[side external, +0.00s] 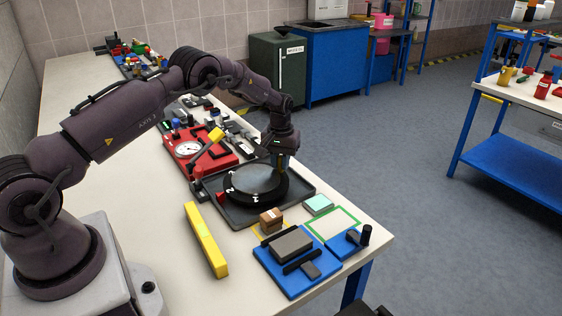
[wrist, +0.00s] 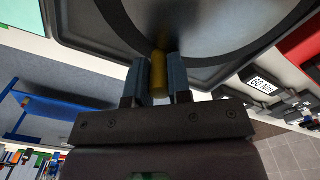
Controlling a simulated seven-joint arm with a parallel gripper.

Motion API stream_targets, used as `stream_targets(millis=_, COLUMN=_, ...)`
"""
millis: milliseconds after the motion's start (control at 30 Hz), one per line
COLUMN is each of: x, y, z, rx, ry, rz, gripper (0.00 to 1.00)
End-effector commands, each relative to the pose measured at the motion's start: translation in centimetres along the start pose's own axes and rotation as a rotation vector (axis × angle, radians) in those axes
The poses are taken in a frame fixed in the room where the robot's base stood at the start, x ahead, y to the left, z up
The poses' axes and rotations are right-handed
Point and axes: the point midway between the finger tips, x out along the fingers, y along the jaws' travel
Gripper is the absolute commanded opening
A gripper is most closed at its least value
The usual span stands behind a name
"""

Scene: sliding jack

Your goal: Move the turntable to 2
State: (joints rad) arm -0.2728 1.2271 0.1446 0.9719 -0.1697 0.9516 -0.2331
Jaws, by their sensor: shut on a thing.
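The turntable (side external: 255,184) is a black round disc with a grey top and white marks on its rim, set on a dark square tray (side external: 222,213). A white "2" seems to show on the rim's left side, but the marks are small. In the wrist view the turntable (wrist: 220,35) fills the upper part. My gripper (side external: 279,163) is at the disc's far right edge. In the wrist view my gripper (wrist: 158,78) is shut on a yellow peg (wrist: 158,75) at the disc's rim, one finger on each side.
A red panel (side external: 188,150) with a dial and a yellow lever stands behind the tray. A yellow bar (side external: 206,240), a small brown box (side external: 271,221) and a blue fixture (side external: 290,262) lie in front. The bench's left side is fairly clear.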

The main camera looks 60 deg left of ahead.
Motion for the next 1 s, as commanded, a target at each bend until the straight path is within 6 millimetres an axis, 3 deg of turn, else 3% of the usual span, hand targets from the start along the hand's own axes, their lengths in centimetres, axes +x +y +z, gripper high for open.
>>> stream_targets(millis=133, x=-0.1, y=-0.4, z=-0.2, rx=-0.001, ry=0.004, rz=-0.007, gripper=0.00)
stream_targets(millis=167, x=-0.1, y=-0.5, z=-0.2, rx=-0.001, ry=0.004, rz=-0.007, gripper=0.21)
stream_targets(millis=267, x=-0.1, y=-0.4, z=-0.1, rx=-0.001, ry=0.003, rz=-0.006, gripper=0.44)
stream_targets(millis=533, x=-0.1, y=-0.2, z=-0.1, rx=0.000, ry=0.001, rz=-0.003, gripper=0.44)
stream_targets(millis=667, x=-1.0, y=-0.1, z=-0.1, rx=0.000, ry=0.003, rz=-0.002, gripper=0.44)
stream_targets(millis=1000, x=-8.0, y=-0.2, z=-0.1, rx=0.000, ry=0.006, rz=-0.002, gripper=0.44)
